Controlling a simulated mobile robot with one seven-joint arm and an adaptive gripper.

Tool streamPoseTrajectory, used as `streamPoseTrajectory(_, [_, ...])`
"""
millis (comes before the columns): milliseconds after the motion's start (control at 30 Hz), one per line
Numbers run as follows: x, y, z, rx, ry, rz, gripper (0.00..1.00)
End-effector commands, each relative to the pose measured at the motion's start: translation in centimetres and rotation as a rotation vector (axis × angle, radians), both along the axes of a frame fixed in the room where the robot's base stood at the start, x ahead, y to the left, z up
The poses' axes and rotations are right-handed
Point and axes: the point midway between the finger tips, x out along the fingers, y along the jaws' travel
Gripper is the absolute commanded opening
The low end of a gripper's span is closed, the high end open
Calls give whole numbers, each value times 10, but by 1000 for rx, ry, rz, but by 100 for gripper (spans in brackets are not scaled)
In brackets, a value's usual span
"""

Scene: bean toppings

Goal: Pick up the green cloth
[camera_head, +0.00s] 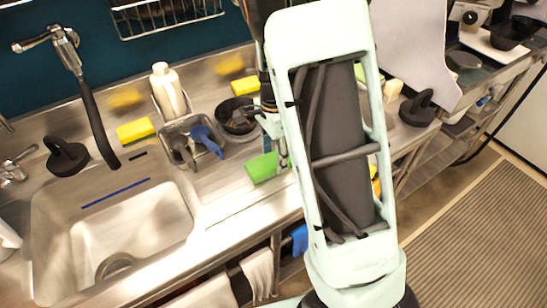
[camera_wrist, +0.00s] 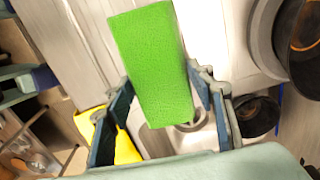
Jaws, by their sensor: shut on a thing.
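The green cloth (camera_wrist: 151,62) is a flat, bright green rectangle in the wrist view. It sits between the two fingers of my gripper (camera_wrist: 165,105), which is shut on it. In the head view the green cloth (camera_head: 262,167) shows just left of my arm, near the counter's front edge. My gripper (camera_head: 281,150) is partly hidden there behind my pale arm. From these views I cannot tell whether the cloth touches the counter.
A metal sink (camera_head: 110,235) lies at the left. A metal container (camera_head: 190,145) with a blue-handled tool, a white bottle (camera_head: 168,90), a black bowl (camera_head: 235,116) and a yellow sponge (camera_head: 136,130) stand on the counter. The counter front (camera_head: 245,212) left of the cloth is clear.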

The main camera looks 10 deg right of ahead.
Motion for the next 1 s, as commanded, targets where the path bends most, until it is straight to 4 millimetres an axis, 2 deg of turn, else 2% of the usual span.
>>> streamPoseTrajectory(267, [0, 0, 19, 0, -1, 0, 26])
streamPoseTrajectory(433, [-2, 2, 41, 1, -1, 1, 26])
streamPoseTrajectory(800, [-44, 24, 99, 1, 0, 2, 26])
streamPoseTrajectory(833, [-49, 26, 102, 2, 0, 3, 26])
streamPoseTrajectory(900, [-70, 38, 109, 3, -1, 7, 26])
streamPoseTrajectory(1000, [-85, 46, 111, 3, -3, 5, 26])
